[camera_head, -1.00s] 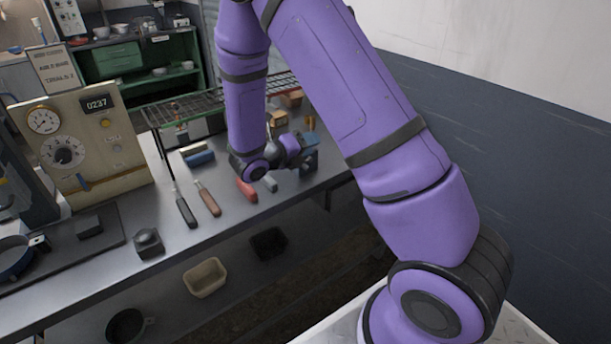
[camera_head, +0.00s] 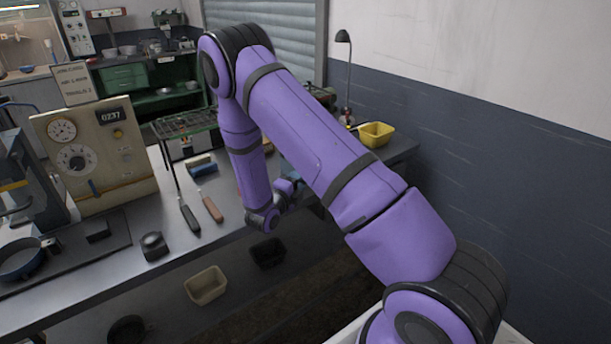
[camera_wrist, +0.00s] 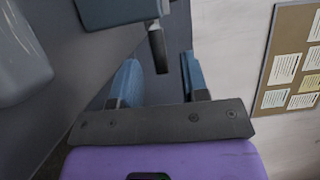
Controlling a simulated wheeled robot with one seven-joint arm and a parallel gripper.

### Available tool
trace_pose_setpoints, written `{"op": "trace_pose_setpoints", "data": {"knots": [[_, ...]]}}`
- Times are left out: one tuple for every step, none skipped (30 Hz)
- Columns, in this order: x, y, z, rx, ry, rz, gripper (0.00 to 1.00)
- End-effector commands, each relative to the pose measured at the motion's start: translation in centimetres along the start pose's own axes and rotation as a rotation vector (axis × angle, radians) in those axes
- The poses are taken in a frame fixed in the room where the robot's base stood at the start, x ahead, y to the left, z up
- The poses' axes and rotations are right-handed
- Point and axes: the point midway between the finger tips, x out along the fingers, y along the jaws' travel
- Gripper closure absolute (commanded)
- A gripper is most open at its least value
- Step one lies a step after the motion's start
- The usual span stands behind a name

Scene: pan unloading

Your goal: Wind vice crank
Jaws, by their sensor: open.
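My gripper (camera_wrist: 160,85) is open in the wrist view, its two blue-padded fingers apart. A dark, rod-like part (camera_wrist: 158,50), seemingly the crank handle, shows between and just beyond the fingertips. I cannot tell whether it touches either finger. It hangs below a blue-grey block (camera_wrist: 115,10), which looks like part of the vice and is cut off by the top edge. In the head view my arm covers most of the vice area, and my gripper (camera_head: 292,190) is partly hidden at the bench's front edge.
Two handled tools (camera_head: 211,207) and a dark knob-like block (camera_head: 153,246) lie on the bench (camera_head: 110,265). A gauge panel (camera_head: 95,155) stands at left, and a yellow bin (camera_head: 376,134) at the far right end. A beige bin (camera_head: 205,285) sits below. A pinboard (camera_wrist: 292,70) hangs on the wall.

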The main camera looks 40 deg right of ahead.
Motion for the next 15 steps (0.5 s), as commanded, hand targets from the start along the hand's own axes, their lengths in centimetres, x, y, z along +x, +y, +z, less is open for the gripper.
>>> {"op": "trace_pose_setpoints", "data": {"knots": [[1.0,0.0,-0.1,0.0,0.003,0.0,0.59],[1.4,0.0,-0.1,0.0,0.003,0.0,0.59],[2.0,0.0,-0.1,0.0,0.003,0.0,0.59],[2.4,0.0,-0.1,0.0,0.002,0.0,0.59],[2.8,0.0,-0.1,0.001,0.002,0.0,0.59],[3.2,0.0,0.0,0.001,0.002,0.001,0.59],[3.5,0.0,0.0,0.001,0.002,0.001,0.59],[3.8,0.0,0.0,0.001,0.002,0.001,0.59],[4.1,0.0,0.0,0.001,0.001,0.001,0.59],[4.2,0.0,0.0,0.001,0.001,0.001,0.59],[4.4,0.0,0.0,0.001,0.001,0.001,0.59],[4.5,0.0,0.0,0.0,0.001,0.001,0.59],[4.6,0.0,0.0,0.0,0.001,0.001,0.59],[4.6,0.0,0.0,0.0,0.0,0.001,0.59],[4.7,0.0,0.0,0.0,0.0,0.001,0.59]]}}
